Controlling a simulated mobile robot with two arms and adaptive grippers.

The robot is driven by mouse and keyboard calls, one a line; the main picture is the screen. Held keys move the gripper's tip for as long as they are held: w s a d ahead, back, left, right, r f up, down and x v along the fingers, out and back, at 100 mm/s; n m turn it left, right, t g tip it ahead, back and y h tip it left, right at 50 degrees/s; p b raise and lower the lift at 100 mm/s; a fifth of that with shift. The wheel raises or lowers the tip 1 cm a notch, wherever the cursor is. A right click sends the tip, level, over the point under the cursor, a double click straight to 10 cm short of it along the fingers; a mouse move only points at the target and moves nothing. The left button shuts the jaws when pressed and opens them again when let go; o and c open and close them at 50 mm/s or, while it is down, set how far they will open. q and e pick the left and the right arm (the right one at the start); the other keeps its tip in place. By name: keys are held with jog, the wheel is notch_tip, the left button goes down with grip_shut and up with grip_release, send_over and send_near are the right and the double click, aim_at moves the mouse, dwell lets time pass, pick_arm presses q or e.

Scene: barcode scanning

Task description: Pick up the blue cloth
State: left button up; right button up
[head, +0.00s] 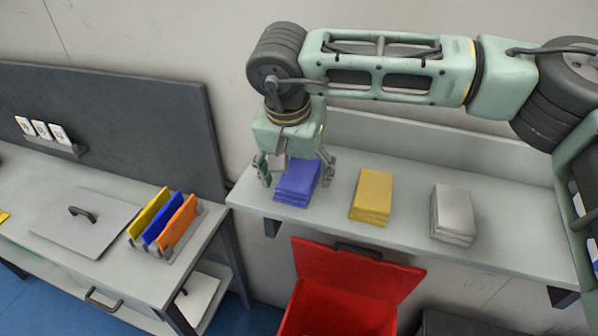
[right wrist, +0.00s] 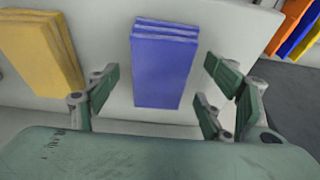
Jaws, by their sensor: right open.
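The blue cloth (head: 297,184) is a folded stack on the wall shelf, at the left of a row of cloths. My right gripper (head: 295,175) is above it, with its fingers spread on either side of the stack. In the right wrist view the blue cloth (right wrist: 165,62) lies ahead of the open fingers of my right gripper (right wrist: 160,95), with nothing between them. It looks apart from the fingers. My left gripper is not in view.
A yellow folded cloth (head: 371,196) and a grey one (head: 453,213) lie to the right on the shelf (head: 408,224). A red open bin (head: 345,285) stands below. A rack with coloured panels (head: 162,222) is on the left counter.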

aim_at(304, 170)
jog(key=shift+f, duration=0.15)
jog(key=c, duration=1.1)
jog(key=shift+r+b, duration=0.3)
jog(key=shift+r, duration=0.1)
jog(key=r+b, duration=0.1)
jog(key=r, duration=0.2)
jog(key=shift+d+r+b, duration=0.2)
jog(key=shift+d+b, duration=0.15)
jog(key=shift+b, duration=0.05)
jog(key=s+d+r+b, duration=0.1)
jog(key=d+r, duration=0.1)
jog(key=d, duration=0.1)
jog(key=s+d+r+b, duration=0.1)
jog(key=d+r, duration=0.1)
jog(key=d, duration=0.2)
jog(key=s+d+r+b, duration=0.1)
jog(key=d+r, duration=0.2)
jog(key=shift+d, duration=0.35)
jog(key=shift+f, duration=0.1)
